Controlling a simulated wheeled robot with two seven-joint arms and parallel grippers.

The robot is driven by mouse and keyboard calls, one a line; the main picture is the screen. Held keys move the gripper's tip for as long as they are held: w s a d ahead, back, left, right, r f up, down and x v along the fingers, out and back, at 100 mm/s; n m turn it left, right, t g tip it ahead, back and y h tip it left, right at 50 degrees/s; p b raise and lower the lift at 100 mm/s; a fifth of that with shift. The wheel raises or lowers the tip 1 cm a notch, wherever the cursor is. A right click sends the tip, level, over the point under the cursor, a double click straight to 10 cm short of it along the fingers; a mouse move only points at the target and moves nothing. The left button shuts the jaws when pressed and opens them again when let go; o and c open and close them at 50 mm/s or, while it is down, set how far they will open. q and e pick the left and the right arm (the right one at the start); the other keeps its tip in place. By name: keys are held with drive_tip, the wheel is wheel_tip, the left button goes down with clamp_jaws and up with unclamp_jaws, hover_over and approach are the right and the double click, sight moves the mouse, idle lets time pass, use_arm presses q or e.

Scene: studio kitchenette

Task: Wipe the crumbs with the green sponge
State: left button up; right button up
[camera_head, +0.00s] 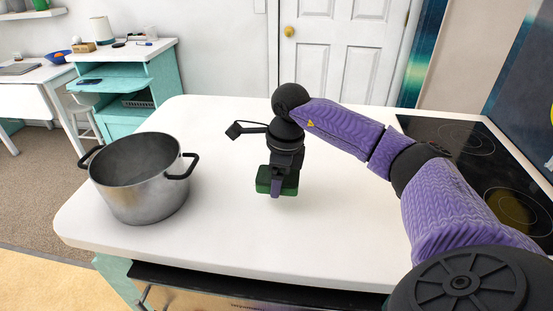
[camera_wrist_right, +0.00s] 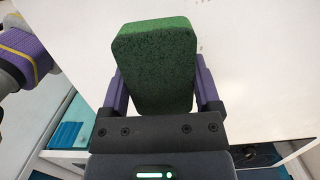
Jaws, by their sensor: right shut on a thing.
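The green sponge (camera_head: 263,181) is held in my right gripper (camera_head: 278,188) over the middle of the white counter. In the right wrist view the sponge (camera_wrist_right: 155,62) fills the space between the two purple fingers, which press on its sides. I cannot tell whether its underside touches the counter. A few tiny dark specks, perhaps crumbs (camera_wrist_right: 200,47), show on the white surface just right of the sponge in the wrist view. I cannot make out crumbs in the head view. My left gripper is not in view.
A steel pot (camera_head: 141,180) with black handles stands on the left of the white counter (camera_head: 230,240). A black cooktop (camera_head: 470,165) lies at the right, partly behind my right arm. The counter around the sponge is clear.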

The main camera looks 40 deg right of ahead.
drive_tip(key=shift+r+p, duration=0.35)
drive_tip(key=shift+r, duration=0.3)
drive_tip(key=shift+r+p, duration=0.8)
drive_tip(key=shift+r, duration=0.15)
